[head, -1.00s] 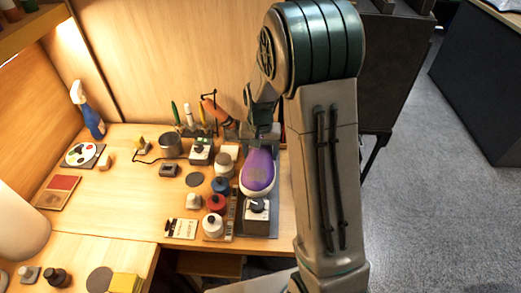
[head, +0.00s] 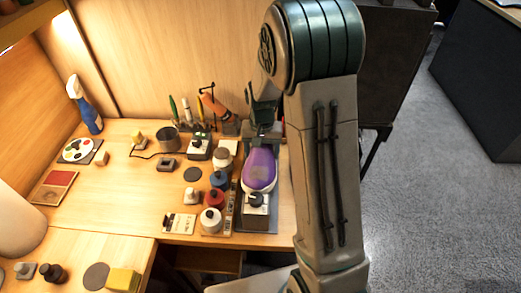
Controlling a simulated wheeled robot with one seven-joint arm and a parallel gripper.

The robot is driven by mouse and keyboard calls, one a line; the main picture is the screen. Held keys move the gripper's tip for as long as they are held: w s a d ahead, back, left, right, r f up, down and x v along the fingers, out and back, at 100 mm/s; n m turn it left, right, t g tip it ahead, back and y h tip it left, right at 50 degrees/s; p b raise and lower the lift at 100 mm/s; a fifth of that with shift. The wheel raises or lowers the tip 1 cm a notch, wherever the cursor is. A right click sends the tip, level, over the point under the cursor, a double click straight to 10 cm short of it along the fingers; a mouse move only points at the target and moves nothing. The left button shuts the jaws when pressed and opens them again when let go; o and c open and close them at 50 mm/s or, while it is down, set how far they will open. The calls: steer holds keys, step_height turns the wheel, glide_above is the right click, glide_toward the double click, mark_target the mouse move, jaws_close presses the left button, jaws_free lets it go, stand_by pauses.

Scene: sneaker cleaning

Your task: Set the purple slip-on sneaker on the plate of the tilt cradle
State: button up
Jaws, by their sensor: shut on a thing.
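The purple slip-on sneaker (head: 260,165) with a pale sole rim is at the right side of the bench, its rounded end towards the near edge. The tilt cradle (head: 256,211), a pale block with a dark knob on its near face, is right under and in front of the shoe's near end. The shoe hides the cradle's plate, so I cannot tell whether it touches the plate or hovers just above. My gripper (head: 264,136) is at the shoe's far end, shut on it; the fingertips are hard to make out.
Blue, red and white-capped bottles (head: 214,197) stand close to the left of the cradle. Behind are a switch box (head: 199,148), a tin (head: 167,139) and upright brushes (head: 186,113). The bench's left middle is clear. The right edge drops to the floor.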

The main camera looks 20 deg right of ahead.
steer(key=shift+w+a, duration=0.1)
steer(key=shift+a, duration=0.15)
steer(key=o, duration=1.2)
steer(key=shift+a, duration=0.25)
steer(key=shift+o, duration=0.2)
steer(key=shift+d, duration=0.25)
steer(key=shift+r+p, duration=3.1)
steer(key=shift+r, duration=1.4)
